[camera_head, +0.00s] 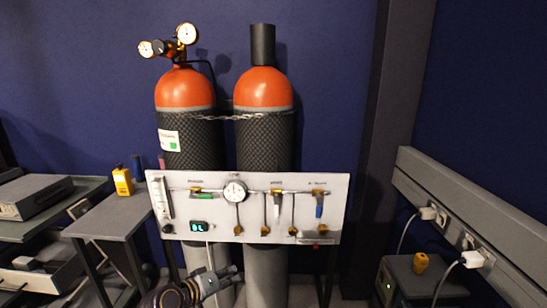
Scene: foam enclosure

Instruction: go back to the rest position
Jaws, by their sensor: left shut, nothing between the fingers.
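My left gripper (222,275) is low in the head view, below the white gas panel (220,220) and in front of the lower part of the cylinders. Its fingers are together with nothing between them, pointing up and to the right. It appears apart from the panel, though the depth is hard to judge. My right gripper is not in view.
Two orange-topped gas cylinders (185,90) stand behind the panel, held by a chain (230,117). A grey table (110,217) at the left bears a yellow device (122,181). A grey socket rail (470,225) with plugged cables runs along the right wall.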

